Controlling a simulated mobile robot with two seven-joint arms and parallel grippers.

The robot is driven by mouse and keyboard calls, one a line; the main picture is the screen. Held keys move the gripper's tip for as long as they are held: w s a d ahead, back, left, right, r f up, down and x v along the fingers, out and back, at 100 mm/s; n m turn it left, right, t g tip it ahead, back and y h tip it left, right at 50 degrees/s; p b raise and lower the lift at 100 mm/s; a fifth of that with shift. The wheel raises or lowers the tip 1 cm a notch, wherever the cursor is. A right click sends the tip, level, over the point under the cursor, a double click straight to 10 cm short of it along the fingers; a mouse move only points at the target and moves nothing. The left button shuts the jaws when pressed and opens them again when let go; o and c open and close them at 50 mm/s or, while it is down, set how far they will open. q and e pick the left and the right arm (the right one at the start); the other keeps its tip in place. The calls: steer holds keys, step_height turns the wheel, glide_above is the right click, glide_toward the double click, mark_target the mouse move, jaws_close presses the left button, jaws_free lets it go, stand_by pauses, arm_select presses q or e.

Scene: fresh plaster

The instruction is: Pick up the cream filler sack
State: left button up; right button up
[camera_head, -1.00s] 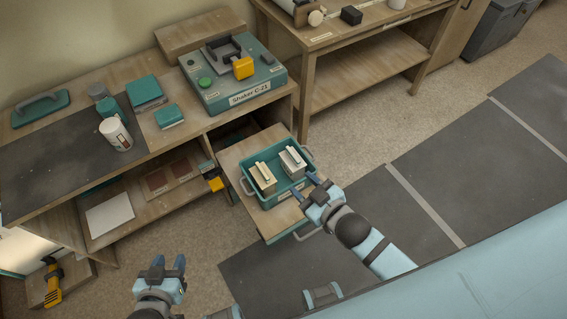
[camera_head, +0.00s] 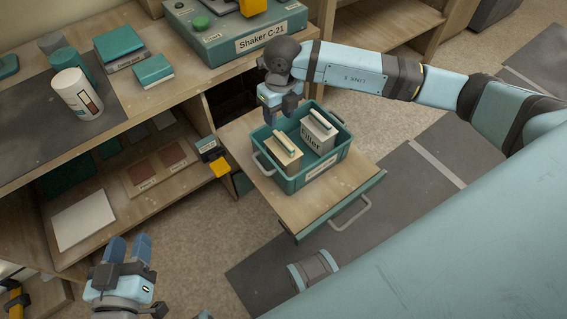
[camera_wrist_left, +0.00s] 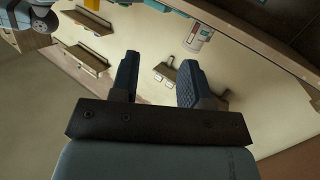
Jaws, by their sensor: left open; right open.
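A cream sack (camera_head: 283,157) with a handle-like top strip stands in the left part of a teal crate (camera_head: 318,172). A greyer sack (camera_head: 316,139) with a label reading "Filler" stands beside it on the right. My right gripper (camera_head: 284,119) is open and points down over the crate's back left rim, just behind the cream sack, apart from it as far as I can tell. My left gripper (camera_head: 130,246) is open and empty at the lower left, far from the crate; its fingers also show in the left wrist view (camera_wrist_left: 158,82).
The crate sits on a pulled-out wooden drawer (camera_head: 325,205) with a grey handle. The shaker (camera_head: 240,35) stands on the bench behind my right gripper. A white cup (camera_head: 77,95) and teal boxes stand on the bench at left.

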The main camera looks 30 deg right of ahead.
steer(key=d+f+h, duration=0.1)
steer(key=d, duration=0.1)
steer(key=b, duration=0.2)
glide_above(283, 139)
steer(key=f, duration=0.6)
steer(key=shift+s+a+f, duration=0.1)
steer(key=shift+s+f, duration=0.1)
steer(key=shift+f, duration=0.55)
step_height(283, 139, down, 5)
steer(key=shift+w+f+b, duration=0.15)
steer(key=shift+b, duration=1.05)
arm_select(q)
step_height(283, 139, up, 6)
steer(key=d+t+h, duration=0.2)
steer(key=h, duration=0.1)
steer(key=shift+d+t, duration=0.25)
steer(key=shift+t, duration=0.15)
arm_select(e)
jaws_close()
